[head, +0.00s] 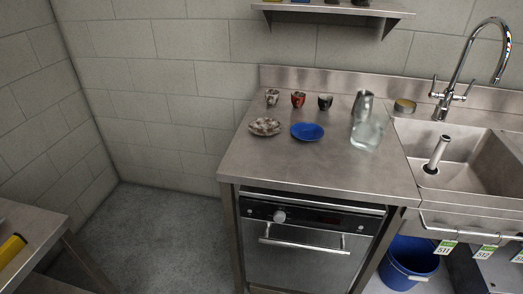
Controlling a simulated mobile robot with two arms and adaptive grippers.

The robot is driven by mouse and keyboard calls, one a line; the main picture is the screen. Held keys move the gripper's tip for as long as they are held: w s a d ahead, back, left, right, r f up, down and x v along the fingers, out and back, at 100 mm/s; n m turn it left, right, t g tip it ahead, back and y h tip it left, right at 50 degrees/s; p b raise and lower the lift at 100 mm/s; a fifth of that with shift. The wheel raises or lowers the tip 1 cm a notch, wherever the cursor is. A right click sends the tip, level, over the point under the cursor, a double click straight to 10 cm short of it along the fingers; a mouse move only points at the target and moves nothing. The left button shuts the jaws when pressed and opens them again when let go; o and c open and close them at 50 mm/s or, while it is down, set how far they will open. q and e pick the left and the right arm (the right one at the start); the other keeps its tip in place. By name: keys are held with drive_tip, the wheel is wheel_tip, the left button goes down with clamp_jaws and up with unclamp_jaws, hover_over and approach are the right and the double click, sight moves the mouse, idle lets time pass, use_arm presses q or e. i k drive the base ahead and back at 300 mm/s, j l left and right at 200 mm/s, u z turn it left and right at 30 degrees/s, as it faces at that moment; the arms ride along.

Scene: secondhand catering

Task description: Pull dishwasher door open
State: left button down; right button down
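The dishwasher (300,266) stands under the steel counter, right of the picture's middle. Its steel door looks shut. A horizontal bar handle (303,244) runs across the upper part of the door. Above it is a dark control strip with a round knob (280,216) at its left. Neither of my grippers shows in the head view.
The steel counter (260,175) holds several small cups, a speckled plate (265,126), a blue plate (308,131) and a clear glass vessel (368,132). A sink (470,160) and blue bucket (408,262) are at right. The floor (160,235) left of the dishwasher is clear.

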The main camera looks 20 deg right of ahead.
sight(315, 250)
drive_tip(key=z, duration=1.05)
